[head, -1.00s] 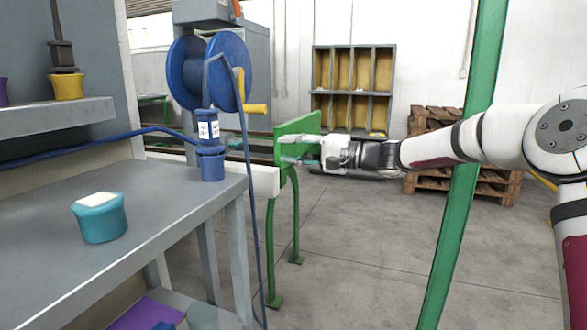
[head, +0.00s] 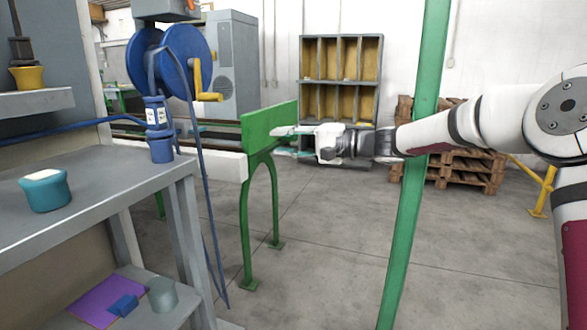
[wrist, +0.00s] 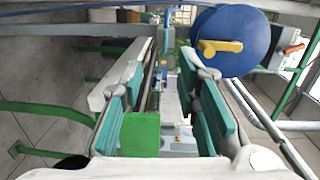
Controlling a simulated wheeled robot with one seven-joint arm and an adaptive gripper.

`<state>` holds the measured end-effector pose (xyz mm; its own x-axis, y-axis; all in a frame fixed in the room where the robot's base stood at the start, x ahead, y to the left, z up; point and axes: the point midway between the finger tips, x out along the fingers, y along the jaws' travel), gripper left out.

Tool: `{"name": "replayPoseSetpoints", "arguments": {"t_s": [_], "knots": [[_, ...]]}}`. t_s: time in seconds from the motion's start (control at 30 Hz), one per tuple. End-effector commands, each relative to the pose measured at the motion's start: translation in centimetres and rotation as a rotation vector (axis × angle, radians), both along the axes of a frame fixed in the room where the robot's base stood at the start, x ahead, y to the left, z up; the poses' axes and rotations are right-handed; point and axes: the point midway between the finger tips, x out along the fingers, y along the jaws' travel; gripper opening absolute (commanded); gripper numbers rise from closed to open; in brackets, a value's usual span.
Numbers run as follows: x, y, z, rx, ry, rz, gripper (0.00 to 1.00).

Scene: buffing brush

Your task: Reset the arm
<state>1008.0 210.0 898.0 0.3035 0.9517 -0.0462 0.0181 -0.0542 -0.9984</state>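My gripper (head: 282,142) is stretched out to the left at the middle of the head view, in front of a green stand. In the wrist view my gripper (wrist: 160,95) shows its two teal-padded fingers wide apart with nothing between them. The green stand and a blue reel appear beyond the fingers, not held. No buffing brush can be made out with certainty.
A grey workbench (head: 95,185) at the left holds a teal pot (head: 45,190) and a blue canister (head: 158,130). A blue hose reel (head: 185,65), a green stand (head: 262,127), a green post (head: 410,190) and wooden pallets (head: 465,170) stand around. Floor between is clear.

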Motion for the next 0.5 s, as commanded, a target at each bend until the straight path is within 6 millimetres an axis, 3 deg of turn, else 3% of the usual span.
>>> {"name": "replayPoseSetpoints", "arguments": {"t_s": [0.27,0.5], "knots": [[-3.8,1.6,-0.9,-0.127,0.000,0.067,0.29],[-9.4,2.7,-2.3,-0.310,0.004,0.154,0.29]]}}
